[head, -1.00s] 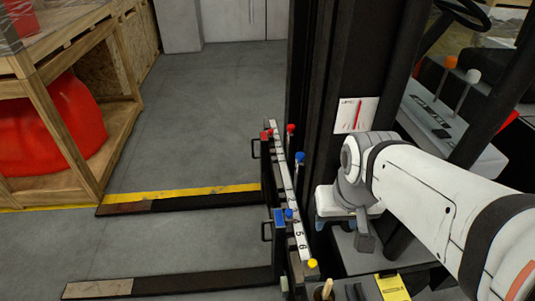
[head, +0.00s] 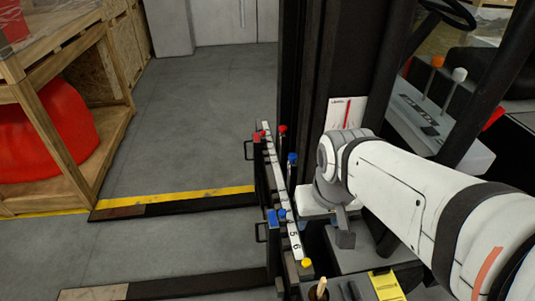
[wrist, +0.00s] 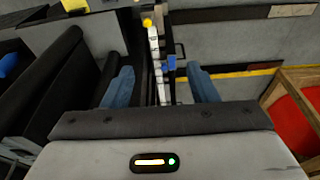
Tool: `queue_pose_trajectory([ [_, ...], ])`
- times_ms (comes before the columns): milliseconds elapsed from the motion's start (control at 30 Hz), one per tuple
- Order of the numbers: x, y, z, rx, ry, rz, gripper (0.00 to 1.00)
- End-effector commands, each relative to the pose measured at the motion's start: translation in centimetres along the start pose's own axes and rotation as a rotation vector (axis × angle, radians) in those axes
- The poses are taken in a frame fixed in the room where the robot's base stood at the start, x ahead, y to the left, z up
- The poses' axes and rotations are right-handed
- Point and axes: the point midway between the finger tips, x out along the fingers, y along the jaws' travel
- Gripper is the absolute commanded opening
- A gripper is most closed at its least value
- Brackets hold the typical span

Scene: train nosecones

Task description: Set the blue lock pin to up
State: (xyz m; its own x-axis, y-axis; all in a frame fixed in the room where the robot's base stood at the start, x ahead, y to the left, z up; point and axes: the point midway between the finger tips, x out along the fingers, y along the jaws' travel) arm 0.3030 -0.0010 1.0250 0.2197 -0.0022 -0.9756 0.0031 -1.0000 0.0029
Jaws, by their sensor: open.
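A numbered white rail (head: 270,157) on the fork carriage carries coloured parts. At its near fork are a blue block (head: 272,217) and a small blue knob (head: 282,214); a taller blue-topped post (head: 292,157) stands farther along. I cannot tell for sure which is the lock pin, or its setting. In the wrist view the blue block (wrist: 172,62) and blue knob (wrist: 165,67) show between the fingers. My gripper (wrist: 160,72) is open and empty, its two blue-grey fingers on either side of the rail in that view. In the head view my wrist hides the fingers.
A red block (head: 258,135) and red-topped post (head: 282,130) are at the rail's far end, a yellow knob (head: 306,262) at the near end. The dark mast (head: 320,70) rises close behind. A wooden crate (head: 115,130) stands left. Floor between the forks is clear.

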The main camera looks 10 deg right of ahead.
Motion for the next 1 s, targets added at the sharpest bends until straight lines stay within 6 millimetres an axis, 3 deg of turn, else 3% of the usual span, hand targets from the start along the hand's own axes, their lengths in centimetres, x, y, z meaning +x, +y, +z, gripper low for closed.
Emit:
queue_pose_trajectory([
  [333,0.0,0.0,0.0,0.0,0.0,0.0,0.52],
  [467,1.0,0.0,-0.9,-0.021,-0.007,0.0,0.52],
  [567,3.1,0.1,-2.9,-0.072,-0.024,-0.001,0.52],
  [767,9.7,0.1,-9.5,-0.24,-0.072,-0.009,0.52],
  [1000,19.8,0.1,-17.2,-0.453,-0.127,-0.031,0.52],
])
